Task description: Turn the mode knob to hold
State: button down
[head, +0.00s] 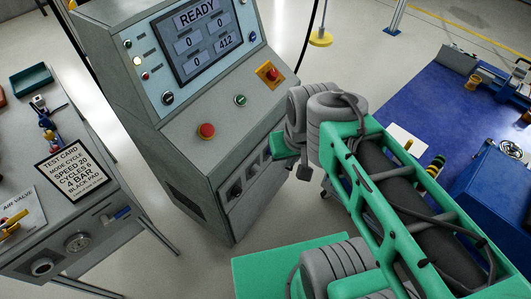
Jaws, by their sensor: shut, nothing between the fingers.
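A grey control console (205,190) stands left of my arm in the head view. Its screen (200,35) reads READY, with zeros and 412. A dark round knob (167,98) sits on the sloped panel below the lamps. Several dark controls (252,173) line a recess in the console's front face. The labels are too small to read, so I cannot tell which is the mode knob or where it points. My green arm reaches in from the lower right to the console's right side. My gripper and its fingertips do not show.
A test card (75,169) reading "MODE CYCLE" lies on the left bench (90,215). A blue mat (425,100) lies at right.

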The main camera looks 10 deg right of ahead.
aim_at(237, 191)
jog(key=u, duration=0.6)
jog(key=k, duration=0.8)
jog(key=u, duration=0.8)
jog(key=k, duration=0.35)
jog(key=u, duration=0.1)
jog(key=i, duration=0.65)
jog(key=u, duration=0.05)
